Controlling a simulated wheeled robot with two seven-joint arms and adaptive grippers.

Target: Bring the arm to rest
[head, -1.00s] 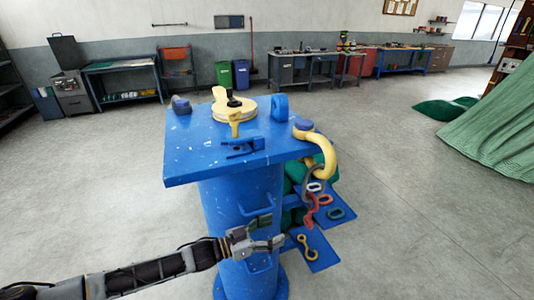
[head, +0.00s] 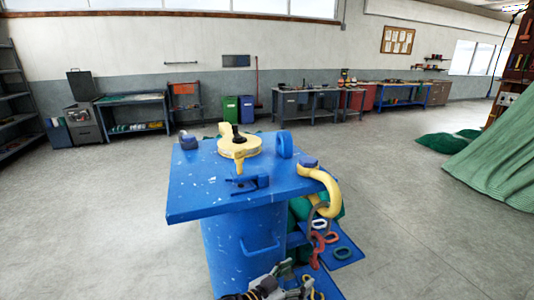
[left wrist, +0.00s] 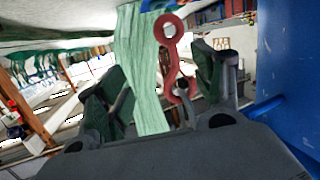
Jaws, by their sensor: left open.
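My left gripper (head: 292,277) is at the bottom of the head view, in front of the blue pedestal's column and below its square top. In the left wrist view the two fingers of my left gripper (left wrist: 160,88) stand wide apart. No object is held between them. A red chain link piece (left wrist: 170,62) shows beyond the fingers, apart from them as far as I can tell. Most of my left arm is below the picture edge. My right gripper is not in view.
The blue pedestal (head: 205,195) stands close ahead, with a yellow hook (head: 330,187) at its right corner. Blue side shelves (head: 347,243) carry several coloured links. Green netting (head: 500,165) hangs at right. Workbenches line the back wall. Floor to the left is clear.

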